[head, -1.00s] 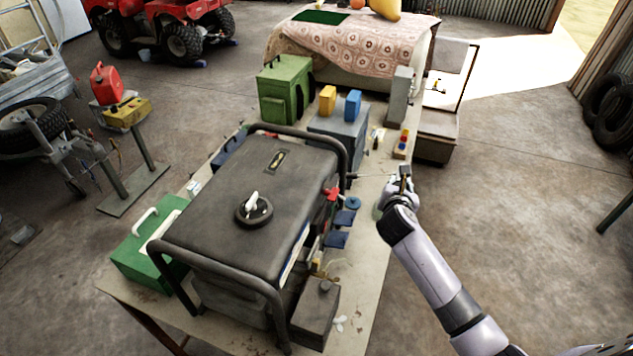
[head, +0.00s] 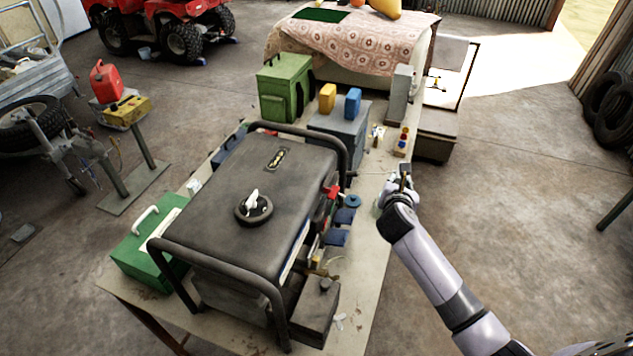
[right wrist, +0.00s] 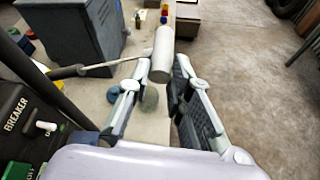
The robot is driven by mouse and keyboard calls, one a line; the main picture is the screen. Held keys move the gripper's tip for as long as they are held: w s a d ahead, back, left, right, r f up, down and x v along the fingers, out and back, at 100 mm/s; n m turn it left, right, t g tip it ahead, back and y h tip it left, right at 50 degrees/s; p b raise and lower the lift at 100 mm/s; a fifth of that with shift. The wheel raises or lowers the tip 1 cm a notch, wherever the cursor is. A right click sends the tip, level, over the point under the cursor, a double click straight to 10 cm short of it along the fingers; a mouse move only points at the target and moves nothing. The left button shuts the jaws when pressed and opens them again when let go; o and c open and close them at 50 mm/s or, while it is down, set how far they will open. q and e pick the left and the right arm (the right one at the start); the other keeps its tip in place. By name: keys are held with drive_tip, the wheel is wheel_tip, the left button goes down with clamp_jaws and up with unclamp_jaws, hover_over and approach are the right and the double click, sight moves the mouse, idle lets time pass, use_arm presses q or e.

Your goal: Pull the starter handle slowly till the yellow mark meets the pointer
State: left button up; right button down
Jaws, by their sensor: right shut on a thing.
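The generator (head: 235,190) is a dark box in a tube frame on the table. My right gripper (head: 400,188) is beyond its right side, over the table's right edge. In the right wrist view my right gripper (right wrist: 158,76) is shut on the grey cylindrical starter handle (right wrist: 162,52), whose upper end sticks out past the fingertips. A thin pale cord (right wrist: 108,64) runs taut from the handle left to a dark fitting (right wrist: 66,72) by the frame. I cannot make out the yellow mark or the pointer. My left gripper is not in view.
A grey-blue box (head: 340,135) with yellow and blue blocks on top stands behind the generator. Small blue, red and yellow items lie along the table's right side. A green case (head: 150,250) sits at left. The floor (head: 520,190) right of the table is clear.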

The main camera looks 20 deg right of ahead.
drive_tip(key=w+a+f+b, duration=0.2)
drive_tip(key=w+a+f, duration=0.1)
drive_tip(key=w+a, duration=0.2)
drive_tip(key=shift+w+a+f+b, duration=0.15)
drive_tip(key=shift+w+a+b, duration=0.15)
drive_tip(key=shift+a, duration=0.75)
drive_tip(key=c, duration=1.4)
unclamp_jaws()
drive_tip(key=shift+s, duration=0.1)
drive_tip(key=shift+o, duration=0.2)
